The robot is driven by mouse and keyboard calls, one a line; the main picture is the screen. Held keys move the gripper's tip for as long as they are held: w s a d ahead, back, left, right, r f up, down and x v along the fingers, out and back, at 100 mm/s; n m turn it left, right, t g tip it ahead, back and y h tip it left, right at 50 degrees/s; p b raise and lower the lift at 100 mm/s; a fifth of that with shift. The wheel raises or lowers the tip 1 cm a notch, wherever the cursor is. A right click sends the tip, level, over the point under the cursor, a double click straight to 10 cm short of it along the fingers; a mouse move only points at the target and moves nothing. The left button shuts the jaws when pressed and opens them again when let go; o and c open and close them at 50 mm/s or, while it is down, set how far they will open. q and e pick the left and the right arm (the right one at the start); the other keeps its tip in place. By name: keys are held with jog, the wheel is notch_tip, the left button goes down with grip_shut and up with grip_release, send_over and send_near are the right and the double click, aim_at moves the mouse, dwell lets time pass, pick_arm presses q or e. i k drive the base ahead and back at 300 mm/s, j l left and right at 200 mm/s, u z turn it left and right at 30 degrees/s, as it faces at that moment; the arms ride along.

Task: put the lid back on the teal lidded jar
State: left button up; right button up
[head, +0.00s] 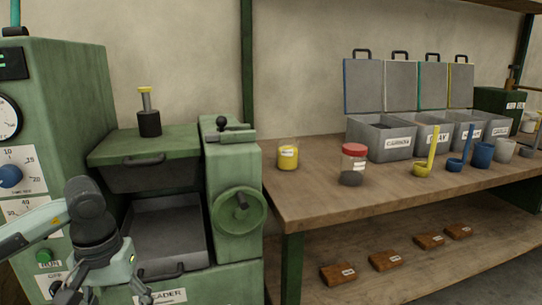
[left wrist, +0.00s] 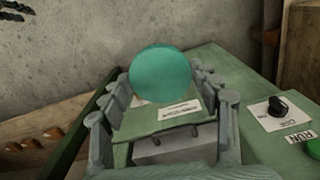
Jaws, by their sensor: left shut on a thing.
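A round, smooth teal disc, which looks like the jar's lid (left wrist: 160,73), sits between the fingertips of my left gripper (left wrist: 160,88) in the left wrist view. The gripper is shut on it. In the head view my left gripper (head: 104,292) is low at the left, in front of the green machine, partly cut off by the bottom edge; the disc cannot be made out there. I see no teal jar body in either view. My right gripper is not in view.
The green machine (head: 235,170) has a handwheel and an open tray (head: 165,235). On the wooden bench (head: 320,190) stand a yellow-filled jar (head: 288,158), a red-lidded jar (head: 353,165), grey bins (head: 380,138), scoops and cups. Wooden blocks (head: 385,260) lie on the lower shelf.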

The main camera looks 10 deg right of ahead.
aim_at(287, 147)
jog(key=i+l+u, duration=0.1)
jog(key=l, duration=0.75)
jog(key=i+l+u, duration=0.15)
jog(key=l, duration=0.3)
